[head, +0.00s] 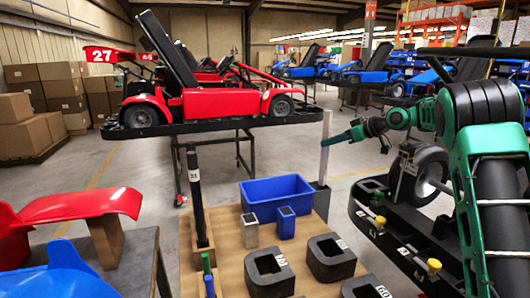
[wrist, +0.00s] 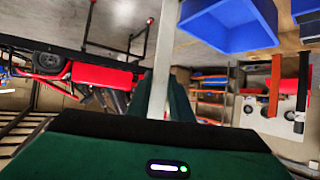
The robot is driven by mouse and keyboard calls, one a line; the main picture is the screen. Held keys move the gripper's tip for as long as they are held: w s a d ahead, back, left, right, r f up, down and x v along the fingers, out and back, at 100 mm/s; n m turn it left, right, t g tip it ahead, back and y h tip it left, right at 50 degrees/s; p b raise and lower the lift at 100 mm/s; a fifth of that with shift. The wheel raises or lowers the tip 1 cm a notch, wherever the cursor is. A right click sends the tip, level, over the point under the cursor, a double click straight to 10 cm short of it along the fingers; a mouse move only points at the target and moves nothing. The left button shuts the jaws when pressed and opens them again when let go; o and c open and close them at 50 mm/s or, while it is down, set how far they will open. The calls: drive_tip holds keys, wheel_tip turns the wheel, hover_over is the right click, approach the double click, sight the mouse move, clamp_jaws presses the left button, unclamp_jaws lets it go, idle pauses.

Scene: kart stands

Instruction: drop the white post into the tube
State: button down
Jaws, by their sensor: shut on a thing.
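The white post (head: 325,150) stands upright in the head view, right of the blue bin. My gripper (head: 334,139) reaches it from the right and is shut on its upper part. In the wrist view the post (wrist: 164,50) runs up from between the dark green fingers (wrist: 164,98). A dark grey square tube (head: 321,199) stands at the table's right edge, in line under the post. The post's lower end meets the tube's mouth in the picture; I cannot tell whether it is inside or just above.
The wooden table (head: 232,270) holds a blue bin (head: 276,190), a grey square cup (head: 250,232), a blue square cup (head: 286,224), black U-shaped blocks (head: 330,258) and a tall black post (head: 194,190). A red kart (head: 225,104) stands behind. A black kart frame (head: 400,235) is at right.

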drive_tip(key=shift+f, duration=2.95)
drive_tip(key=c, duration=1.5)
unclamp_jaws()
drive_tip(key=shift+d, duration=0.1)
approach(328, 156)
drive_tip(key=shift+v, duration=0.8)
drive_tip(key=shift+d, duration=0.15)
